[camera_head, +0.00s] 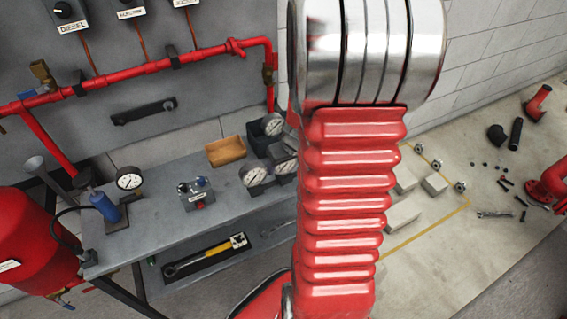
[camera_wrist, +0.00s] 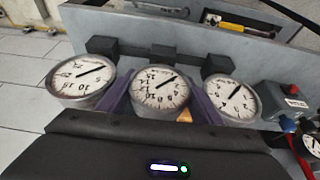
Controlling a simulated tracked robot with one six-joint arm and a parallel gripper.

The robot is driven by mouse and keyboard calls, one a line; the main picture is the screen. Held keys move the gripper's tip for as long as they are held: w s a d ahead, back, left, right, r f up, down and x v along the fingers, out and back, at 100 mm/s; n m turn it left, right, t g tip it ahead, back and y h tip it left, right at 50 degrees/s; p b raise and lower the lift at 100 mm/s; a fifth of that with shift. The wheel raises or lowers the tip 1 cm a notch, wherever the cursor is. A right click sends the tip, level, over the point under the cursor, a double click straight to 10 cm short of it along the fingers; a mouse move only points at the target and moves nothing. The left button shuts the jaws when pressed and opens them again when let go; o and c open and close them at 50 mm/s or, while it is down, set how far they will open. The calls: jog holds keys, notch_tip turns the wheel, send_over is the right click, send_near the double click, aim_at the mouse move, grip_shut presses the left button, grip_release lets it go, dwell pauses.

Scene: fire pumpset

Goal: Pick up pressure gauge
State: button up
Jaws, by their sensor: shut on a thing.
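Three round white-faced pressure gauges sit in a row in the wrist view: a left one (camera_wrist: 81,80), a middle one (camera_wrist: 160,88) and a right one (camera_wrist: 234,97). My gripper (camera_wrist: 160,103) has its purple fingers on either side of the middle gauge and is shut on it. Black blocks stand behind the gauges. In the head view, gauges show on the bench at its right end (camera_head: 253,174), beside my red arm, which hides the gripper. Whether the held gauge is clear of its support cannot be told.
The grey bench (camera_head: 225,215) also holds a small valve box (camera_head: 196,193), a wooden tray (camera_head: 225,151) and a blue hand pump with another gauge (camera_head: 129,181). A red pipe (camera_head: 150,68) runs along the panel behind. Loose fittings lie on the floor at right.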

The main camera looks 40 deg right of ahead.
jog(key=shift+c, duration=1.4)
notch_tip(320, 180, up, 10)
jog(key=shift+r, duration=0.1)
jog(key=shift+s, duration=0.1)
